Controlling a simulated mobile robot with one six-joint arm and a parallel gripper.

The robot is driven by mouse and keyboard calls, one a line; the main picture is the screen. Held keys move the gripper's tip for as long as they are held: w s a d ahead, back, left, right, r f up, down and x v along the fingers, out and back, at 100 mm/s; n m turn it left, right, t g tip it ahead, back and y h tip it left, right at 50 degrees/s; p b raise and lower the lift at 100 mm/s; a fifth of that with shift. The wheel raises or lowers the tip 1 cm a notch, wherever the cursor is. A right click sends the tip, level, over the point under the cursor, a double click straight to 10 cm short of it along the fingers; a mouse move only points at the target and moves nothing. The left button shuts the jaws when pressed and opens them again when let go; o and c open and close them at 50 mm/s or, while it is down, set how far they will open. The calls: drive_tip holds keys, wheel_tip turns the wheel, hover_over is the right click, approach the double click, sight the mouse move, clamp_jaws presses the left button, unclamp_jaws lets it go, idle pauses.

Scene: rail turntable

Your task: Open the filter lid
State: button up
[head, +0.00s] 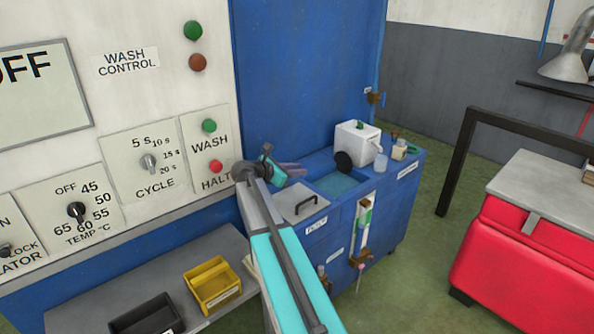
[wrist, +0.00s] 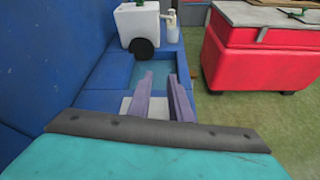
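The filter lid (head: 290,205) is a flat light-grey plate with a dark bar handle (head: 306,204), lying closed on the blue cabinet beside a water basin. A white label, apparently reading FILTER, is on the cabinet front below it. In the wrist view, part of the grey lid (wrist: 157,108) shows between and around my fingers; the handle cannot be made out there. My gripper (head: 296,170) is above the lid's far left side, apart from the handle. In the wrist view its two purple fingers (wrist: 162,82) stand apart with nothing between them.
The water basin (head: 336,184) lies beyond the lid, with a white box (head: 357,138) bearing a black disc behind it. A tall blue wall and the control panel (head: 150,160) stand close on the left. A red cabinet (head: 530,245) stands right, across green floor.

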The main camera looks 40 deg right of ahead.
drive_tip(key=s+a+b, duration=0.1)
drive_tip(key=s+a, duration=0.2)
drive_tip(key=s, duration=0.2)
drive_tip(key=s+a+r+b, duration=0.1)
drive_tip(key=s+a, duration=0.2)
drive_tip(key=s, duration=0.3)
idle(0.5)
drive_tip(key=shift+s+r, duration=0.1)
drive_tip(key=shift+a, duration=0.1)
idle(0.4)
